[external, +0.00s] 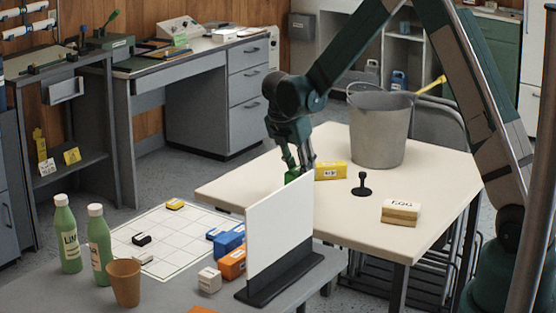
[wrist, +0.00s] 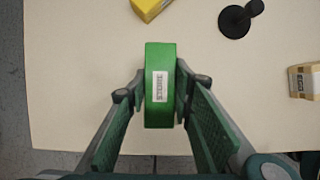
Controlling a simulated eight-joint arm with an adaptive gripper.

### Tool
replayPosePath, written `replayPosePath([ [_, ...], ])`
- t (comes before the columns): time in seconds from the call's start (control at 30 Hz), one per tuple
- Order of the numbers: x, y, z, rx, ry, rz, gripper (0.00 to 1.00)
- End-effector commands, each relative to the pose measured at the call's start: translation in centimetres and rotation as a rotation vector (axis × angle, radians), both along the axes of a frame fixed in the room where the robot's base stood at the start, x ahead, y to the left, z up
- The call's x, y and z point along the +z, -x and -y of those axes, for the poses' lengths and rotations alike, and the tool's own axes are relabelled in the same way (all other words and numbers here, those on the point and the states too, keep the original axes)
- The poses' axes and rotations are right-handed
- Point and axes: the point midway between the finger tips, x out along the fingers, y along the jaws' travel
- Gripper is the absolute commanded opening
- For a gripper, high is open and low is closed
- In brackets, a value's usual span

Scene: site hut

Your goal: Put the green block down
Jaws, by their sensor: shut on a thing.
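The green block (external: 292,175) is between the fingers of my gripper (external: 300,163), near the left front part of the cream table (external: 230,190). In the wrist view the green block (wrist: 160,110), with a white label, sits upright in the picture between the two fingertips of my gripper (wrist: 162,88), which are shut on its sides. A white upright panel (external: 280,227) hides the block's lower part in the external view. I cannot tell whether the block touches the tabletop.
On the cream table stand a yellow block (external: 331,171), a black knobbed object (external: 362,186), a tan labelled block (external: 401,213) and a grey bucket (external: 377,130). The grey front table holds a gridded sheet (external: 183,228), several small blocks, green bottles (external: 67,235) and a brown cup (external: 124,283).

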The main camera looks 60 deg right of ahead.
Motion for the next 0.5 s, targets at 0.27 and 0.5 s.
replayPosePath([
  [0.27, -0.1, 0.0, 0.0, 0.0, 0.0, 0.0, 0.1],
  [0.5, -1.3, 0.0, 0.0, 0.0, 0.0, 0.0, 0.1],
])
